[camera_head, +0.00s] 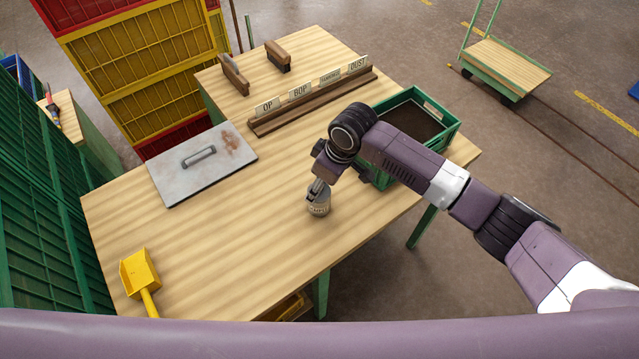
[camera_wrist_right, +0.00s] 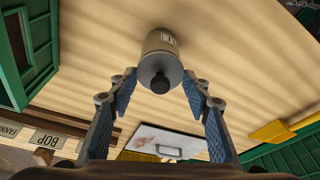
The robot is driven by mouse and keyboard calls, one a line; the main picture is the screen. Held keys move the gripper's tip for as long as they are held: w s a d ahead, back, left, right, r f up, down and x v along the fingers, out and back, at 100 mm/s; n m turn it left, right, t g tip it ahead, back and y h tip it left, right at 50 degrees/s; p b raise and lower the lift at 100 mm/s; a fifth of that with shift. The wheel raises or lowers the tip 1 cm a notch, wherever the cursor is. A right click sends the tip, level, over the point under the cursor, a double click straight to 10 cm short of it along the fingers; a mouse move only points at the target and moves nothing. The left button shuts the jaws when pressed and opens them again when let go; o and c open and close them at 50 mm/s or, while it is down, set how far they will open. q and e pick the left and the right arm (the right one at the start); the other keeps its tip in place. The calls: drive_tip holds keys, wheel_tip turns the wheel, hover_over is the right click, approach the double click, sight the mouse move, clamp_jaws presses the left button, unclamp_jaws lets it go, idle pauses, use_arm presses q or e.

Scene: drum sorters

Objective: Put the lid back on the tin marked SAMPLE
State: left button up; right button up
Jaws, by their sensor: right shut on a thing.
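The tin marked SAMPLE (camera_head: 319,209) is a small grey-beige can standing upright near the front right edge of the wooden bench. Its label faces the front. My right gripper (camera_head: 317,190) reaches down over the tin's top. In the right wrist view the tin (camera_wrist_right: 158,42) is straight ahead, with a grey lid (camera_wrist_right: 160,65) and its dark knob at the near end. The two blue-padded fingers (camera_wrist_right: 159,80) are shut on the lid from both sides. The lid sits at the tin's top; I cannot tell whether it is fully seated. My left gripper is not in view.
A green crate (camera_head: 450,134) stands close behind the tin, partly behind my right arm. A wooden rack with label cards (camera_head: 310,103), two brushes (camera_head: 234,75), a metal plate with a handle (camera_head: 185,180) and a yellow scoop (camera_head: 138,272) lie elsewhere. The bench's middle is clear.

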drive_tip(key=shift+p, duration=0.35)
idle(0.5)
idle(0.3)
drive_tip(key=o, duration=1.5)
drive_tip(key=shift+c, duration=0.2)
wheel_tip(320, 180, up, 5)
drive_tip(key=p, duration=0.5)
drive_tip(key=shift+r+p, duration=0.8)
drive_tip(key=shift+r, duration=0.2)
drive_tip(key=shift+c, duration=0.5)
